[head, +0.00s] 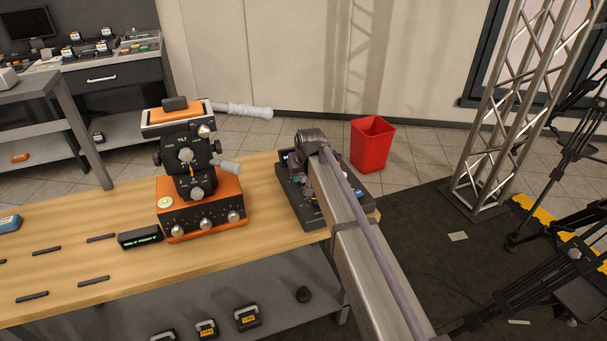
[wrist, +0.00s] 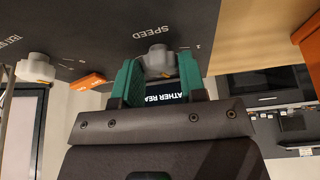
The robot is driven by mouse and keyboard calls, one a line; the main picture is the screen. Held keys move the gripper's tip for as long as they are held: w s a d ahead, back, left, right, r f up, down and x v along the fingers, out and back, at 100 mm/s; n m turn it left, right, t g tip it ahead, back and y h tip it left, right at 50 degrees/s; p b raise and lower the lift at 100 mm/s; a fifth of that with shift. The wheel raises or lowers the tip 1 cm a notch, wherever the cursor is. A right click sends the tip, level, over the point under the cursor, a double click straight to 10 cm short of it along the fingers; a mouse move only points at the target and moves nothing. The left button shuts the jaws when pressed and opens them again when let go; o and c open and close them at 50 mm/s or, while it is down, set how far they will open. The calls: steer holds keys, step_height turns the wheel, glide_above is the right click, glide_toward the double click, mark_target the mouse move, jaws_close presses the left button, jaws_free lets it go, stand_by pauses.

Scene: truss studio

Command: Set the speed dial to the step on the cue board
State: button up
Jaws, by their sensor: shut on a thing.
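In the wrist view the speed dial (wrist: 157,57) is a pale grey knob on a dark panel (wrist: 100,30), under the upside-down word SPEED. My gripper (wrist: 159,70) has its green fingers on either side of this knob and is shut on it. The dial's pointer and set step cannot be made out. In the head view the dark control panel (head: 294,201) sits at the bench's right end; my arm covers much of it, and hides the gripper and dial. A small black board with green writing (head: 139,237), possibly the cue board, stands mid-bench; its text is too small to read.
A second pale knob (wrist: 36,67) is beside the dial. An orange camera-like device (head: 202,212) stands on the wooden bench (head: 100,265), left of the panel. A red bin (head: 371,145) stands behind the panel. Dark bars lie on the bench's left part. Tripods and a truss (head: 500,110) stand at right.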

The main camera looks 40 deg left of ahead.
stand_by(0.3)
steer(key=o, duration=0.9)
steer(key=p+v, duration=1)
steer(key=shift+d+r, duration=0.1)
steer(key=shift+r, duration=0.3)
steer(key=shift+s, duration=0.1)
steer(key=s+d+m+g+h, duration=0.1)
steer(key=s+d+m, duration=0.2)
steer(key=d, duration=1.8)
steer(key=s+d+f+m+g+h, duration=0.1)
steer(key=s+d+m, duration=0.3)
steer(key=d, duration=1.7)
steer(key=s+d+m+h, duration=0.1)
steer(key=s+d+m, duration=0.2)
steer(key=d, duration=1.8)
steer(key=shift+s+d+f+m+g+h, duration=0.2)
steer(key=shift+m+g+h, duration=0.1)
steer(key=shift+g, duration=0.1)
